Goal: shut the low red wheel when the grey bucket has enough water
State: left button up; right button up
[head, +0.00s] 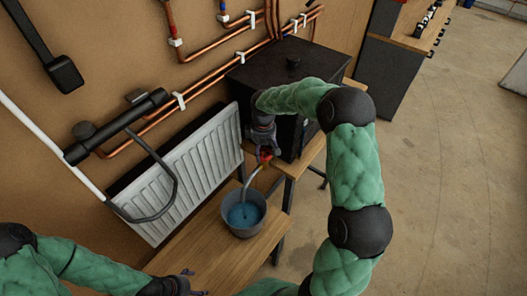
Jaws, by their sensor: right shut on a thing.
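The grey bucket (247,232) stands upright on a wooden bench below the radiator, with blue water (243,214) in it. The exact water level is hard to judge from this angle. The low red wheel (265,157) sits beside the black tank, above and right of the bucket. A pale spout or hose runs from near the wheel down to the bucket. My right gripper (265,149) reaches down from above and is shut on the red wheel, hiding part of it. My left gripper (193,283) is at the bottom edge, empty, its fingers apart over the bench.
The white radiator (190,178) hangs on the wall left of the bucket, with a black bar and hose in front. The black tank (292,65) stands on a wooden stand (311,152). Copper pipes (213,72) cross the wall. Open concrete floor lies to the right.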

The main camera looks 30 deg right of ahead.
aim_at(263, 153)
jog(key=shift+s+f+n, duration=0.1)
jog(key=shift+f+n, duration=0.05)
jog(key=shift+n, duration=0.15)
jog(key=o, duration=1.2)
jog(key=shift+c, duration=0.2)
notch_tip(263, 153, up, 12)
dwell(0.4)
